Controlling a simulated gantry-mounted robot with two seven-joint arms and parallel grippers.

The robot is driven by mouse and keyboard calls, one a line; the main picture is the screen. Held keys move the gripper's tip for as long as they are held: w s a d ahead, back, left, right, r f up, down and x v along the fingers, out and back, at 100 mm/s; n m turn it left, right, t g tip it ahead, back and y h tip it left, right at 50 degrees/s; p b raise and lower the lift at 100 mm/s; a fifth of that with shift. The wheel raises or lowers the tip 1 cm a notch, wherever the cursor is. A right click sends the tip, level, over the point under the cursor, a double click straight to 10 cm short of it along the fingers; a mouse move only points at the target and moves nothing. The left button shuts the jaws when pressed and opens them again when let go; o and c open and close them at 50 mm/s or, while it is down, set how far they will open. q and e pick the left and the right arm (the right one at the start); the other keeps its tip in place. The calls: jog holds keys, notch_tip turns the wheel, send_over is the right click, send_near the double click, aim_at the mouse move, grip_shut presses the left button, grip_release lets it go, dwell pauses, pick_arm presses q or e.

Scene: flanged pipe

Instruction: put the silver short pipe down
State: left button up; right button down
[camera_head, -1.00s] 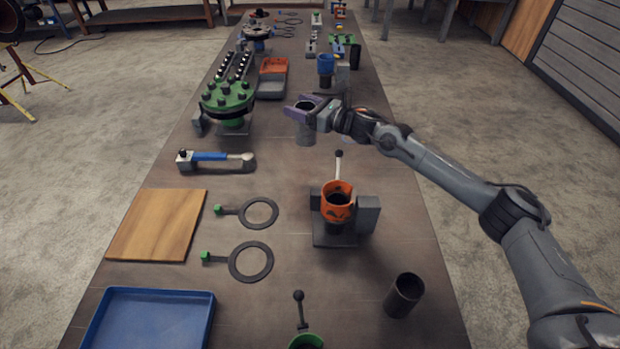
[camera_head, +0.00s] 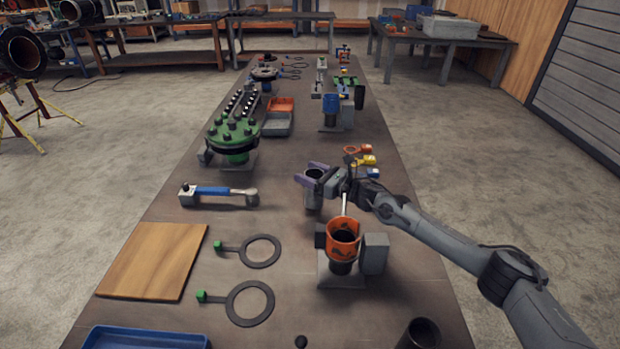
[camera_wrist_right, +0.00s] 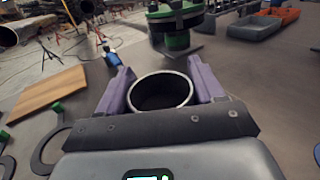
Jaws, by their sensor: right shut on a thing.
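My right gripper (camera_head: 314,174) is shut on the silver short pipe (camera_head: 313,197), with a purple finger on each side of it. The pipe is upright with its open end up, over the middle of the table, behind the orange-collared pipe stand. In the right wrist view the pipe's round rim (camera_wrist_right: 188,97) shows between the two purple fingers of the gripper (camera_wrist_right: 163,88). Its lower part is hidden there. I cannot tell whether its bottom touches the table. My left gripper is not in view.
The orange-collared stand (camera_head: 343,236) is close in front. Orange, yellow and blue small parts (camera_head: 363,161) lie behind right. A green bolted flange (camera_head: 233,134) and blue-handled tool (camera_head: 212,190) are on the left. Bare table (camera_head: 275,220) lies left of the stand.

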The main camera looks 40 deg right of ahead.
jog(key=shift+f, duration=0.35)
jog(key=shift+c, duration=0.8)
grip_release()
jog(key=shift+f, duration=0.15)
